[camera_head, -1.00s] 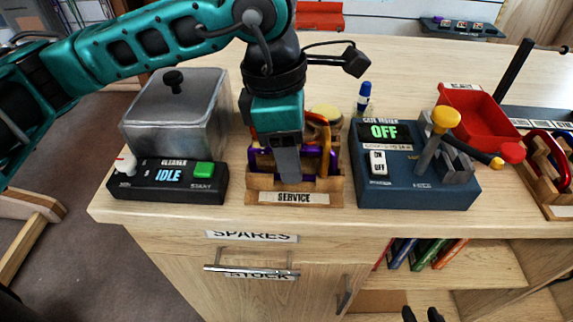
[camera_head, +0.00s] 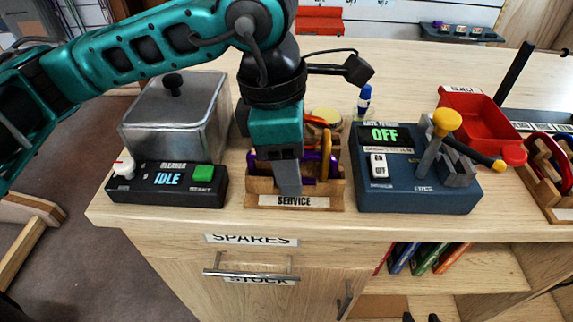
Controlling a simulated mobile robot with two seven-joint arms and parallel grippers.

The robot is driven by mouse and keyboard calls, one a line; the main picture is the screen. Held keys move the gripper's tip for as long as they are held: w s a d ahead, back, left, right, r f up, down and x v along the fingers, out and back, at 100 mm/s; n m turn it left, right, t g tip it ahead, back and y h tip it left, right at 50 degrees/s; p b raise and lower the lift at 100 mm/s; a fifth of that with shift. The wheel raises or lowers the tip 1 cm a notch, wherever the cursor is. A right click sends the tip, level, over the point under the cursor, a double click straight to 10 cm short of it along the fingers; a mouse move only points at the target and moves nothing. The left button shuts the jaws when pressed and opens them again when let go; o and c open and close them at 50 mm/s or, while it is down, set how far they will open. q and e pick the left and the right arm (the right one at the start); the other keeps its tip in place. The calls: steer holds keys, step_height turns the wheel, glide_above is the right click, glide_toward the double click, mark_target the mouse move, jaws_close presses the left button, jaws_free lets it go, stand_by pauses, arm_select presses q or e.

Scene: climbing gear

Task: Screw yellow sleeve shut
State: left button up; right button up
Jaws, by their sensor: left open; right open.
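The wooden SERVICE rack (camera_head: 256,200) stands near the counter's front edge. A purple carabiner (camera_head: 308,166) and an orange-yellow carabiner (camera_head: 325,150) stand in it, partly hidden by my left gripper. I cannot make out a yellow sleeve on either. My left gripper (camera_head: 287,178) points down into the middle of the rack, beside the orange-yellow carabiner; it is open, its fingers overlap in this view, and contact with a carabiner cannot be told. My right gripper (camera_head: 421,318) is open and empty, with only its fingertips showing at the bottom edge in front of the shelves.
The cleaner box (camera_head: 140,184), reading IDLE, and a metal tank (camera_head: 170,125) stand left of the rack. The blue gate tester (camera_head: 410,198), reading OFF, stands close on its right. A red bin (camera_head: 478,112) and a blue marker (camera_head: 364,98) are behind. The counter's back middle is clear.

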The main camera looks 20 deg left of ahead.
arm_select(q)
steer(key=shift+s, duration=0.25)
steer(key=shift+r, duration=0.1)
steer(key=shift+r+p, duration=0.75)
steer(key=shift+r, duration=0.6)
steer(key=shift+w+a+f+b, duration=0.1)
steer(key=shift+w+b, duration=0.25)
steer(key=shift+w, duration=0.4)
steer(key=shift+w+a, duration=0.15)
steer(key=shift+w, duration=0.2)
steer(key=f+b, duration=0.1)
steer(key=s+f+b, duration=0.1)
steer(key=b, duration=0.1)
steer(key=shift+f, duration=0.4)
steer(key=shift+d, duration=0.2)
